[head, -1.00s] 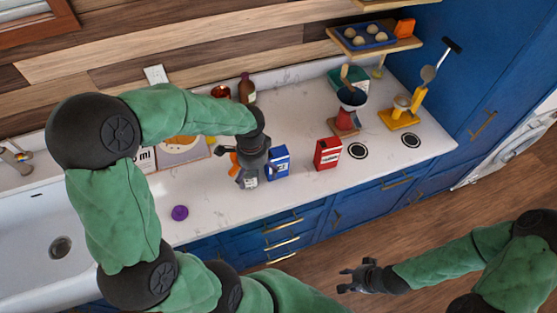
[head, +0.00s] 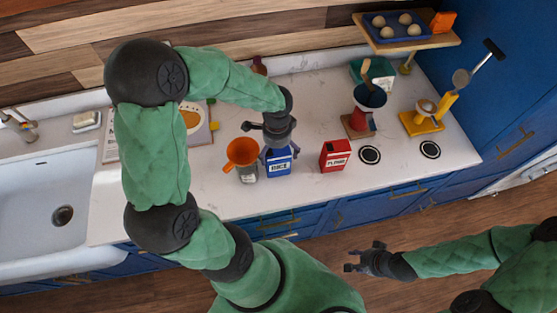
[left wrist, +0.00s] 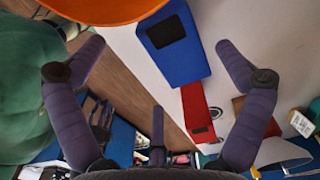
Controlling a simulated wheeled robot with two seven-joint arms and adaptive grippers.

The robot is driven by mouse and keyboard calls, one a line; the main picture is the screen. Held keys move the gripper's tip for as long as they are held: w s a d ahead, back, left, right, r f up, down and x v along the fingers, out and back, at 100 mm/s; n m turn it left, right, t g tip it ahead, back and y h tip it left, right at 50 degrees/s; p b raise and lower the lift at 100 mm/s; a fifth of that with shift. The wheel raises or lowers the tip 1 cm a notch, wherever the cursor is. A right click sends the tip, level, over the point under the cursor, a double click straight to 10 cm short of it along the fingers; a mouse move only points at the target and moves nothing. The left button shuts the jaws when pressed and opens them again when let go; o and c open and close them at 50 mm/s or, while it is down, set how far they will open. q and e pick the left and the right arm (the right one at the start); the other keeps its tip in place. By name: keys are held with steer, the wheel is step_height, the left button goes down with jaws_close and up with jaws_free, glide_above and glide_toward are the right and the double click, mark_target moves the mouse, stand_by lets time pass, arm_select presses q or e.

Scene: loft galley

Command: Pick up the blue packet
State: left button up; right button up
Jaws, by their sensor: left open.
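The blue packet (head: 279,164) stands upright on the white counter, between a jar with an orange funnel and a red packet. My left gripper (head: 276,142) is open at the packet's top and hides its upper part in the head view. In the left wrist view the blue packet (left wrist: 178,55) shows beyond the open fingers, closer to the right-hand finger. I see no finger closed on it. My right gripper (head: 362,257) is over the floor in front of the counter, its fingers apart and empty.
The orange funnel (head: 242,152) and jar (head: 248,174) stand close left of the packet. The red packet (head: 335,154) is to its right, with a gap. Further right are a red appliance (head: 362,115) and a yellow stand (head: 424,122). The sink (head: 40,200) is at left.

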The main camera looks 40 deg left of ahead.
mark_target(278, 159)
arm_select(q)
steer(key=shift+w+f, duration=0.15)
steer(key=shift+f, duration=0.55)
steer(key=shift+w+f, duration=0.15)
steer(key=shift+f, duration=1.15)
steer(key=shift+w+f, duration=0.1)
steer(key=shift+f, duration=1.15)
steer(key=shift+c, duration=0.3)
steer(key=shift+r, duration=0.1)
steer(key=c, duration=1.7)
